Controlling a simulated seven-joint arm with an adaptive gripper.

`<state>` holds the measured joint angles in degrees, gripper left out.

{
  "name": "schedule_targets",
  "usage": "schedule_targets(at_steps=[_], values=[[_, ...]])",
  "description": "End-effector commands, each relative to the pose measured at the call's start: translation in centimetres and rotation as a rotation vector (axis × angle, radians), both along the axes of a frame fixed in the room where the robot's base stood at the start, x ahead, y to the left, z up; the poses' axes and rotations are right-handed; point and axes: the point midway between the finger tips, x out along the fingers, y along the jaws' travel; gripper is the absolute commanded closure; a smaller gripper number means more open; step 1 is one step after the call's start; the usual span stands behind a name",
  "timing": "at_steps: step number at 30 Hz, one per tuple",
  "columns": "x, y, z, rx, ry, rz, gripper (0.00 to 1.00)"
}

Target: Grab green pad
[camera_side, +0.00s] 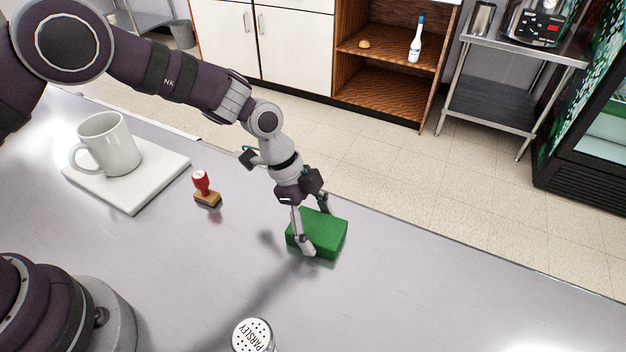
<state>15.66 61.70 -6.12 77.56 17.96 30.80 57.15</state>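The green pad (324,233) is a thick rectangular block lying on the grey metal counter, right of centre in the side view. My gripper (317,230) points down over its left part. One finger is at the pad's near side and the other is at its far side, partly hidden behind the pad. The fingers are spread apart, straddling the pad. I cannot tell whether either finger touches it. The pad appears to rest flat on the counter.
A red-handled stamp (203,188) stands left of the pad. A white mug (110,145) sits on a white board (150,180) farther left. A parsley shaker (253,337) stands at the near edge of the view. The counter (430,300) right of the pad is clear.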

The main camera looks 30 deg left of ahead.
Motion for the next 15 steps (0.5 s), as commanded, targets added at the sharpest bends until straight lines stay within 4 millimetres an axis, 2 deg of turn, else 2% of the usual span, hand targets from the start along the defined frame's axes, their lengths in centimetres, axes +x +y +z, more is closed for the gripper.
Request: schedule_targets(at_steps=[1, 4, 11, 15], values=[[0.00, 0.00, 0.01, 0.000, 0.000, 0.000, 0.46], [-0.01, 0.00, 0.01, 0.000, 0.000, 0.000, 0.57], [0.00, 0.01, 0.04, 0.000, 0.000, 0.000, 0.57], [0.04, -0.01, 0.86, -0.001, -0.002, 0.000, 0.57]])
